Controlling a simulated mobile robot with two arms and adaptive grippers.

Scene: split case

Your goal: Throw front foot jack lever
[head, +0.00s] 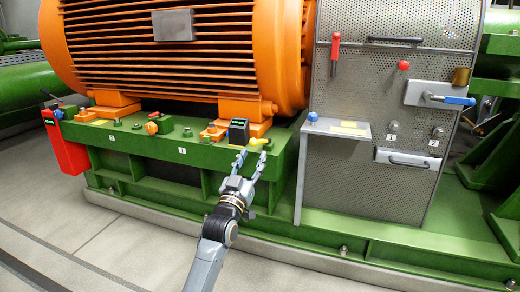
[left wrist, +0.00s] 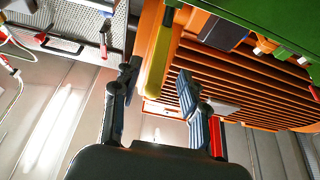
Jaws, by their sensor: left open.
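A short yellow lever (head: 258,141) sticks out at the front right corner of the green base, beside the orange motor foot (head: 240,108). In the left wrist view the yellow lever (left wrist: 159,62) hangs long and narrow just beyond the fingertips, between their lines. My left gripper (head: 251,160) is open just below and in front of this lever, with its fingers pointing up at it. In the left wrist view its two fingers (left wrist: 156,88) are spread with nothing held between them. I cannot tell whether a finger touches the lever. My right gripper is not in view.
A small black display box (head: 238,131) stands close left of the lever. The perforated guard panel (head: 350,90) with a red handle stands to the right. The floor in front is clear.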

